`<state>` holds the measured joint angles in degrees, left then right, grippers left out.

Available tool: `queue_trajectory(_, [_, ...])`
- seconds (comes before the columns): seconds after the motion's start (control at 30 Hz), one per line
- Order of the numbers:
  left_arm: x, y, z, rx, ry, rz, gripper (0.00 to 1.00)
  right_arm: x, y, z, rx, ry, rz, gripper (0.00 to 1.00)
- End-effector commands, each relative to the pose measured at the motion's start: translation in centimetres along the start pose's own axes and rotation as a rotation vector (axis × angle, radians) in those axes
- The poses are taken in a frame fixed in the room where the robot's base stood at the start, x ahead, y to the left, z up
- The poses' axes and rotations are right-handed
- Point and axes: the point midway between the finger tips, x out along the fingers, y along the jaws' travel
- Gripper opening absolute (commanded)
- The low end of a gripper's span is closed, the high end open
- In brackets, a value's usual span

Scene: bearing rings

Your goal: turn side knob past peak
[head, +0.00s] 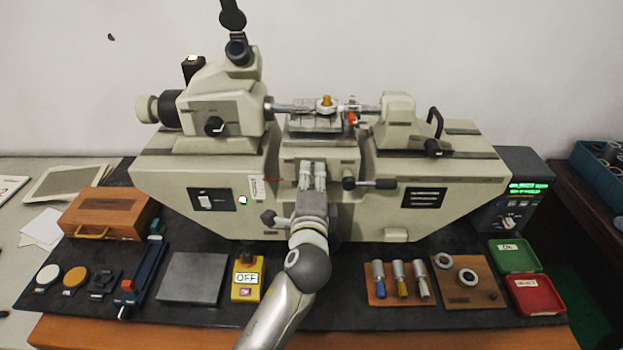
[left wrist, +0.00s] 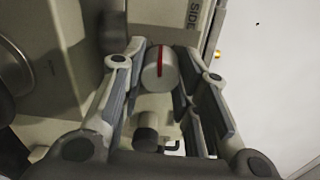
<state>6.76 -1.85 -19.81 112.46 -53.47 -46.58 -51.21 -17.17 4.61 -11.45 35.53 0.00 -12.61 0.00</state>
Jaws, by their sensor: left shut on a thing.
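The side knob (left wrist: 159,70) is a pale round cylinder with a red line across its face. It shows in the left wrist view between my left gripper's two fingers, near their tips. In the head view my left gripper (head: 313,172) reaches up to the front middle of the large cream measuring machine (head: 390,165) and is shut on the knob. The knob is hidden there behind the fingers and wrist. A label reading SIDE (left wrist: 194,14) is beside the knob in the left wrist view. My right gripper is not in view.
A black lever (head: 372,184) sticks out just right of my gripper, and a dark knob (head: 268,217) is at its lower left. A ring (head: 326,106) sits on the stage above. A yellow OFF box (head: 247,280) and a wooden ring board (head: 465,283) lie on the mat.

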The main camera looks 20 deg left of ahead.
Motion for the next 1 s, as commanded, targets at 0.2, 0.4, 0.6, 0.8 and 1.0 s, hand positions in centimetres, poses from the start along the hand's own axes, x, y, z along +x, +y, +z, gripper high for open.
queue_trajectory(0.2, [0.0,0.0,0.1,0.001,-0.001,0.000,0.42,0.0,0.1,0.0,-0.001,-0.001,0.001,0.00])
queue_trajectory(0.4, [0.0,0.0,0.0,0.001,-0.001,0.000,0.51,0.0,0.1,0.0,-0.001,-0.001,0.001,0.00])
queue_trajectory(0.6, [-0.1,0.0,0.0,0.002,0.000,0.000,0.51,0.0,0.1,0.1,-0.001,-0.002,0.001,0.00])
queue_trajectory(0.8, [-2.2,0.1,-0.1,0.000,0.002,0.002,0.51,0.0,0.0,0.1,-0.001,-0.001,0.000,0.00])
queue_trajectory(1.0, [-6.4,0.1,0.0,-0.001,0.001,0.004,0.51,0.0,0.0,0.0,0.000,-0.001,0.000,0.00])
